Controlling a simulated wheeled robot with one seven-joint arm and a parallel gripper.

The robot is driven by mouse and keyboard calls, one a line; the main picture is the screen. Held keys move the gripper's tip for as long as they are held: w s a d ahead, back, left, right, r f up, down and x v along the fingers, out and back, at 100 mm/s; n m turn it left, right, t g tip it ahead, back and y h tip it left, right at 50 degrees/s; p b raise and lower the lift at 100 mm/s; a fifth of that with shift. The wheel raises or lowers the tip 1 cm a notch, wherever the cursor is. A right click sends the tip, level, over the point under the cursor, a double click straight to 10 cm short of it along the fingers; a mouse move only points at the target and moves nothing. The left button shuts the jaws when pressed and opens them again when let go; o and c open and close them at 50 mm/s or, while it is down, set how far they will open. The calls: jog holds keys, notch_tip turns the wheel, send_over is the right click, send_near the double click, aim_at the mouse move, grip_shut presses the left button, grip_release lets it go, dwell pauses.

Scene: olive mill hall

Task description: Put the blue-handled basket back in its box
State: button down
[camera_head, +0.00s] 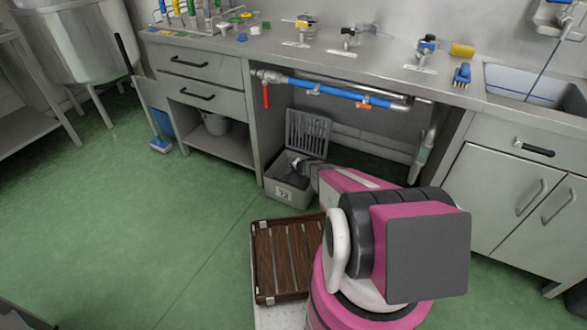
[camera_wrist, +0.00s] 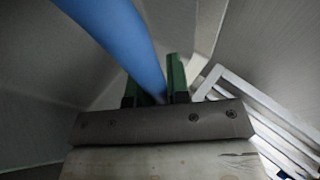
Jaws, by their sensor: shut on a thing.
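A grey box (camera_head: 285,193) with a number label stands on the green floor under the counter. A slatted grey panel (camera_head: 307,133) stands up at its back edge. My arm reaches down to the box, and my gripper (camera_head: 299,166) is at its opening. In the wrist view, my gripper (camera_wrist: 155,88) has its green fingers shut on the blue handle (camera_wrist: 125,40), which runs up to the left. Pale slats (camera_wrist: 250,95) show at the right there. The body of the basket cannot be made out in either view.
A brown slatted wooden tray (camera_head: 285,260) lies near my base. Drawers (camera_head: 198,90) stand to the left, a cabinet (camera_head: 520,195) to the right.

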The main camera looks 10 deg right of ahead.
aim_at(294, 179)
jog(key=shift+f, duration=0.1)
jog(key=shift+f, duration=1.4)
jog(key=shift+c, duration=1.9)
grip_release()
notch_tip(294, 179, up, 10)
